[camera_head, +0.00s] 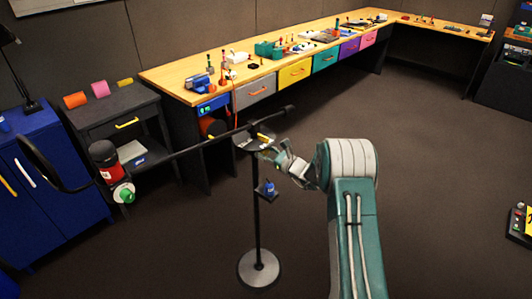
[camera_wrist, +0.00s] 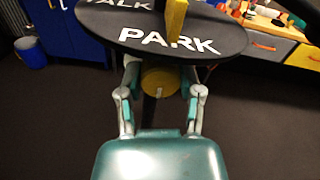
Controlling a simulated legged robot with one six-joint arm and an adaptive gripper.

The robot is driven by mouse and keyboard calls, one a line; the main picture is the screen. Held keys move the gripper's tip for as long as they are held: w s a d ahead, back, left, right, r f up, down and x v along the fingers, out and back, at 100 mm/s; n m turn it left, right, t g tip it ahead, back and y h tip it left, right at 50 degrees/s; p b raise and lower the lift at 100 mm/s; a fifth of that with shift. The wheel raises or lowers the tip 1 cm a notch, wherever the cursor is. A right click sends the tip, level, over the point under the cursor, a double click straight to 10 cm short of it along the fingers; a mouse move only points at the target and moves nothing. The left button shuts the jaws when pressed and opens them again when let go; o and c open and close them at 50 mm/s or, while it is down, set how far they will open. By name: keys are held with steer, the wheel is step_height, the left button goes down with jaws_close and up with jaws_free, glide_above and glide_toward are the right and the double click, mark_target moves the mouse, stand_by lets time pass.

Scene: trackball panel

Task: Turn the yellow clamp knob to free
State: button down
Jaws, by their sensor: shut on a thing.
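The round yellow clamp knob (camera_wrist: 160,82) with a short white mark shows in the wrist view, between the two fingers of my gripper (camera_wrist: 160,72). The fingers are shut on its sides. The knob's top is hidden under the edge of a black disc (camera_wrist: 115,32) lettered PARK and, partly cut off, TALK. A yellow bar (camera_wrist: 175,20) stands over the disc, by PARK. In the head view my gripper (camera_head: 270,153) is at the right edge of the disc (camera_head: 243,144), on top of a black stand (camera_head: 257,222); the knob is too small to make out there.
A long boom (camera_head: 195,145) crosses the stand, with a red and black cylinder (camera_head: 105,160) at its left. A small bracket with a blue part (camera_head: 267,188) sits lower on the pole. A workbench (camera_head: 215,85) is behind; a blue cabinet (camera_head: 45,195) is left. The floor at right is mostly clear.

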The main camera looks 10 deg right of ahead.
steer(key=shift+s+a+f, duration=0.15)
steer(key=shift+s+f, duration=0.05)
steer(key=shift+f, duration=0.25)
steer(key=shift+c, duration=1.3)
jaws_free()
steer(key=shift+w+r, duration=0.1)
steer(key=shift+r, duration=0.05)
steer(key=shift+r, duration=0.1)
steer(key=v, duration=1.2)
steer(key=shift+w, duration=0.1)
